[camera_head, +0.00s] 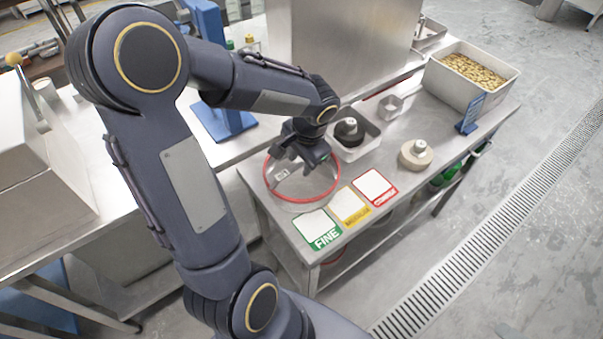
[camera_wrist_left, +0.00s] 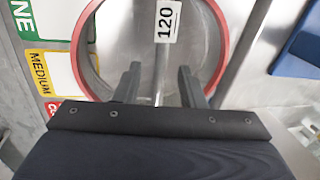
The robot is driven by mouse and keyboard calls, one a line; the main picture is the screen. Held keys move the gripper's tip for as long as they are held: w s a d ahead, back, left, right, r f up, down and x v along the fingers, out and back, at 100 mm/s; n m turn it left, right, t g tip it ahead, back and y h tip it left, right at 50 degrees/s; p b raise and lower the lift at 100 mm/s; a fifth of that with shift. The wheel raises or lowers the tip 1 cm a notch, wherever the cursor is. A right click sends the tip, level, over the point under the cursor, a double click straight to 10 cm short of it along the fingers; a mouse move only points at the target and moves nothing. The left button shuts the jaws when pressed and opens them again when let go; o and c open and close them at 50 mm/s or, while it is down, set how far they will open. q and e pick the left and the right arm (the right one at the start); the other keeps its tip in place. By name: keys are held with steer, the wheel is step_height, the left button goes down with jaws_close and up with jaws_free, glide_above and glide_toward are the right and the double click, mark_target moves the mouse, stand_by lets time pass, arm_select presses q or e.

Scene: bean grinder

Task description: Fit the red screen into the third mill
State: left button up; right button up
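The red screen (camera_head: 305,188) is a round sieve with a red rim, lying on the steel bench near its left edge. In the left wrist view its red rim (camera_wrist_left: 83,62) surrounds a mesh with a white tag reading 120. My left gripper (camera_head: 292,160) is over the screen's far part. I cannot pick out the third mill in these views. My right gripper is not in view.
Green FINE (camera_head: 318,230), yellow (camera_head: 350,206) and red (camera_head: 375,187) cards lie along the front edge. Behind are a white tray (camera_head: 368,146) with a black-based object, a beige round piece (camera_head: 416,155), and a bean bin (camera_head: 448,88). A blue stand (camera_head: 222,120) is left.

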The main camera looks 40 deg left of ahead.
arm_select(q)
jaws_close()
stand_by(1.4)
